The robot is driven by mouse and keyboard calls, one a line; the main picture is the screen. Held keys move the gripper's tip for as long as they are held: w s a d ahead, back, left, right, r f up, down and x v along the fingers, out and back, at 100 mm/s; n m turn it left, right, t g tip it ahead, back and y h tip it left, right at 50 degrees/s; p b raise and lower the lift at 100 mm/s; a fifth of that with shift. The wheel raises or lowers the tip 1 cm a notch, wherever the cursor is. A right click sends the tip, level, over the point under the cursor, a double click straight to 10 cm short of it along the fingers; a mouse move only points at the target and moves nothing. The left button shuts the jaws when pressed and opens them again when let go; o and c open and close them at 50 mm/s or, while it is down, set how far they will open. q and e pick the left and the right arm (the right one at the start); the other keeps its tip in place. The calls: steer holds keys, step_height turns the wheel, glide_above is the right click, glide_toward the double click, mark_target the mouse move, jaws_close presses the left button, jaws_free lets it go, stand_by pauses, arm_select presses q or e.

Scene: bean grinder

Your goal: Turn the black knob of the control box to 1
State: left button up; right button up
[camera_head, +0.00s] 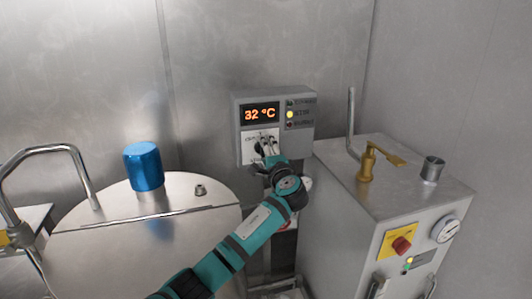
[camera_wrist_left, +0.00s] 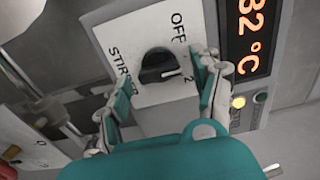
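The control box (camera_head: 305,130) is a grey box on the back wall, with an orange "32 °C" display (camera_head: 261,114). Its black knob (camera_wrist_left: 158,66) sits on a white dial plate (camera_wrist_left: 125,38). "OFF", a partly covered "STIR" label and a "2" show around it. The knob's white mark points right in the left wrist view, roughly toward the "2". A "1" is not readable. My left gripper (camera_wrist_left: 164,84) is open, one finger on each side of the knob, with gaps between. In the head view my left gripper (camera_head: 268,155) covers part of the dial. My right gripper is out of view.
A steel tank (camera_head: 90,245) with a blue cap (camera_head: 143,166) and a bent pipe stands at left. A grey machine (camera_head: 345,210) with a brass lever (camera_head: 367,163), red knob (camera_head: 401,245) and gauge (camera_head: 445,229) stands close at right. Indicator lights sit beside the display.

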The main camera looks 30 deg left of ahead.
arm_select(q)
steer(key=v, duration=1.2)
stand_by(0.3)
